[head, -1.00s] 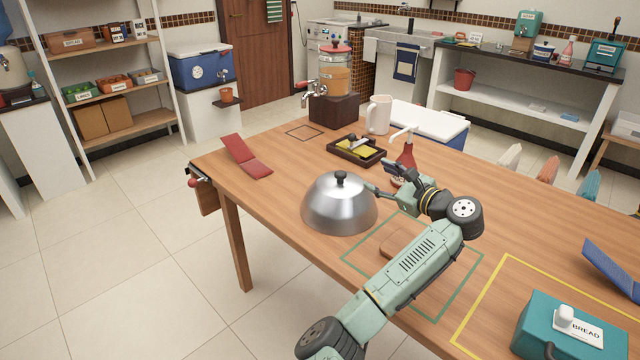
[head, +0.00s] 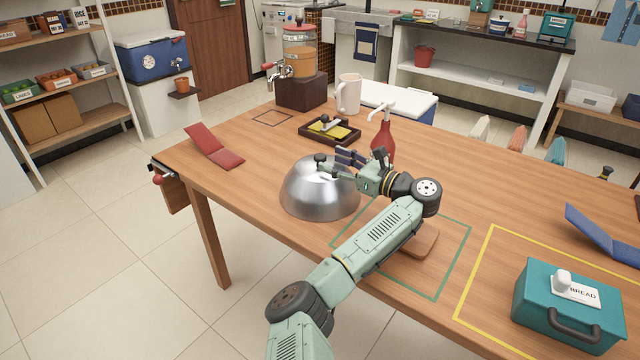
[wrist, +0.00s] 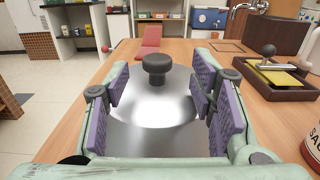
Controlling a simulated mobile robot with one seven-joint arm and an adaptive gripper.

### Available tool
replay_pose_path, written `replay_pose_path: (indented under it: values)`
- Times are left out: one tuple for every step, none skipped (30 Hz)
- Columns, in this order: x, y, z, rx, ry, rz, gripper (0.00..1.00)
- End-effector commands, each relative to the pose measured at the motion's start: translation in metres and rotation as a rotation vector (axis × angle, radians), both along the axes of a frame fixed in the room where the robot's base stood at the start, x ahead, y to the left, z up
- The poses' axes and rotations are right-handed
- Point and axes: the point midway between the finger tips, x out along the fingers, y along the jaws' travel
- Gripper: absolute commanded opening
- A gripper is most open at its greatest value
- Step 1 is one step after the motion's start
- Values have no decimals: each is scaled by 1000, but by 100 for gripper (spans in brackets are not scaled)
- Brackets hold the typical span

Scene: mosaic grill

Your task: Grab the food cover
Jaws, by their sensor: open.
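The food cover (head: 318,196) is a shiny metal dome with a black knob on top. It rests on the wooden table, left of the green outlined square. In the wrist view the cover (wrist: 150,135) lies straight ahead, and its black knob (wrist: 156,68) stands between and a little beyond the fingers. My gripper (head: 340,166) is at the height of the knob, over the cover's right side. In the wrist view my gripper (wrist: 155,98) is open, with purple pads on either side and nothing held. Part of the dome's top is hidden by my gripper in the head view.
A red sauce bottle (head: 382,138) stands close behind my gripper. A dark tray with a yellow sheet (head: 330,130), a white pitcher (head: 349,94) and a drink dispenser (head: 299,60) stand farther back. A red folded holder (head: 214,148) lies left. A teal bread box (head: 570,305) is at right.

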Motion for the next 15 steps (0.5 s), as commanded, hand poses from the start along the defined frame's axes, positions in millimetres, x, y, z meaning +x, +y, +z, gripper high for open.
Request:
replay_pose_path:
  values:
    - [2, 4, -2, 0, -1, 2, 51]
    - [3, 7, -3, 0, -1, 3, 51]
    - [6, 11, -4, 1, -2, 3, 51]
    - [7, 15, -5, 0, -1, 4, 51]
    - [10, 18, -6, 0, -1, 4, 51]
    - [13, 24, -6, 0, -3, 3, 51]
    - [15, 28, -6, 0, -3, 3, 51]
    - [18, 32, -5, 1, -2, 4, 51]
    - [21, 36, -5, 0, -1, 4, 51]
    - [23, 38, -4, 0, -1, 3, 51]
    - [25, 39, -3, 0, -1, 1, 51]
    - [26, 41, -2, 0, -1, 0, 51]
    - [26, 41, -1, -1, -1, 0, 51]
    - [26, 41, -1, -1, -1, 0, 51]
    - [26, 41, 0, -1, -1, 0, 51]
